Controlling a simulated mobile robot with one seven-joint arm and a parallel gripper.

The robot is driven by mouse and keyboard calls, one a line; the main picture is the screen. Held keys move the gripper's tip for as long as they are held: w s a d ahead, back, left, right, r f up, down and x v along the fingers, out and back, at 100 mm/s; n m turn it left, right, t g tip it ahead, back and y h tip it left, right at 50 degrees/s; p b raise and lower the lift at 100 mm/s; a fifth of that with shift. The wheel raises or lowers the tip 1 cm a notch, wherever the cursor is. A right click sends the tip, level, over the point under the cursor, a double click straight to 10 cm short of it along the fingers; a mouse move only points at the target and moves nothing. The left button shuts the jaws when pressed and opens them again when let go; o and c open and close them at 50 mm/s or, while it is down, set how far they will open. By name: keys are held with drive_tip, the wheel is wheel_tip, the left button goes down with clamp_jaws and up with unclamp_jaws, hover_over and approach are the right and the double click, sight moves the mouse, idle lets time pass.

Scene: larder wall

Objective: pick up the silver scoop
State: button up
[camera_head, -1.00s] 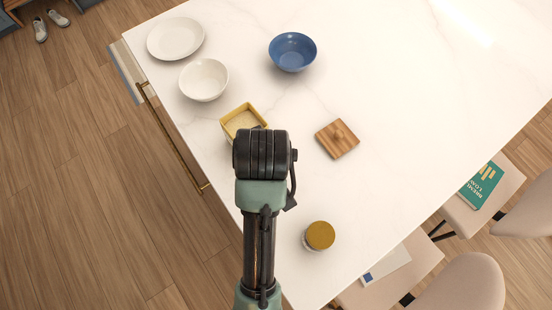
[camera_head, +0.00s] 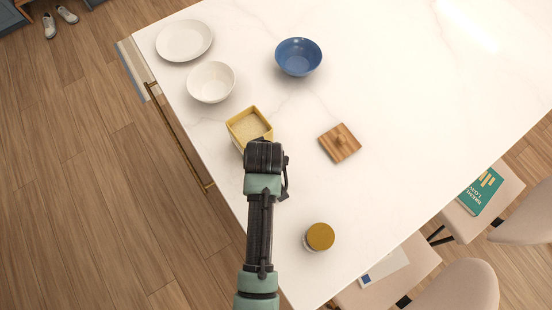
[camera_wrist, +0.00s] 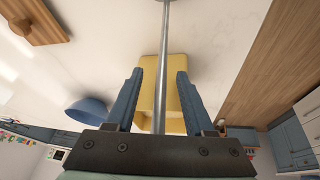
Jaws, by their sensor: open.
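The silver scoop shows in the wrist view as a thin straight metal rod (camera_wrist: 165,40), running from the top edge down between my fingers; its bowl is not visible. My gripper (camera_wrist: 159,75) is open, with one blue finger on each side of the rod. I cannot tell whether either finger touches it. Behind the fingers is a yellow square container (camera_wrist: 174,104). In the head view the container (camera_head: 236,127) stands on the counter with pale, grainy contents, and my arm's end is at its lower edge. There the scoop and my fingers are hidden by my arm.
On the white counter (camera_head: 400,90) are a wooden lid (camera_head: 340,143) with a knob, a blue bowl (camera_head: 298,57), a white bowl (camera_head: 211,82), a white plate (camera_head: 185,41) and a jar with a mustard lid (camera_head: 320,236). Chairs stand at the lower right.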

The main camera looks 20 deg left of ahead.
drive_tip(key=shift+w+f, duration=0.15)
drive_tip(key=shift+f, duration=0.3)
clamp_jaws()
drive_tip(key=shift+r, duration=0.1)
